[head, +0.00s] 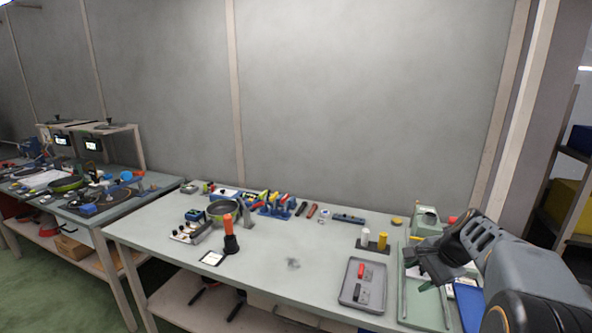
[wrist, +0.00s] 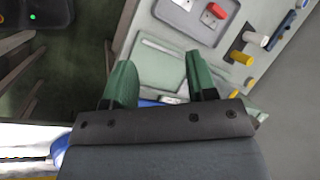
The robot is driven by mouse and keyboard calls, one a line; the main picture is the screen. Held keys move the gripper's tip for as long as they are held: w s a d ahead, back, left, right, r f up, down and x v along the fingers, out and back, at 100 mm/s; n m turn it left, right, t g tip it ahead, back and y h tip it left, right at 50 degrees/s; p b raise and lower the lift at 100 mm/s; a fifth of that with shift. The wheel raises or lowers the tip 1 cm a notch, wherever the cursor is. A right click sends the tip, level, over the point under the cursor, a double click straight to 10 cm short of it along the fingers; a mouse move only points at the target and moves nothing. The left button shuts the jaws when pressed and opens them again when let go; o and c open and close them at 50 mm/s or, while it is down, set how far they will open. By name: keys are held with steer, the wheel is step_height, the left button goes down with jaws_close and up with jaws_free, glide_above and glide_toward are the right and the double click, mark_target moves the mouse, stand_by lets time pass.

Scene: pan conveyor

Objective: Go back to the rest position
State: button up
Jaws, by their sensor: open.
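My gripper (head: 432,268) is at the right end of the work table (head: 285,262) in the head view, above a pale green tray-like fixture (head: 419,306). In the wrist view my gripper (wrist: 160,78) shows two green fingers spread apart with nothing between them. The pale green fixture (wrist: 160,68) lies beyond the fingertips in that view. My arm comes in from the right edge of the head view. What lies directly under my gripper is partly hidden.
An orange-topped black tool (head: 230,236) and a round pan-like item (head: 222,208) stand further left. The table's middle is clear. A shelf (head: 565,165) stands at right.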

steer(key=s+a+f+n+h+p, duration=0.1)
steer(key=s+a+n+h, duration=0.3)
steer(key=s+a+n, duration=1)
steer(key=shift+s+a+f+p, duration=0.2)
steer(key=shift+s+f+p, duration=0.25)
steer(key=shift+s, duration=0.7)
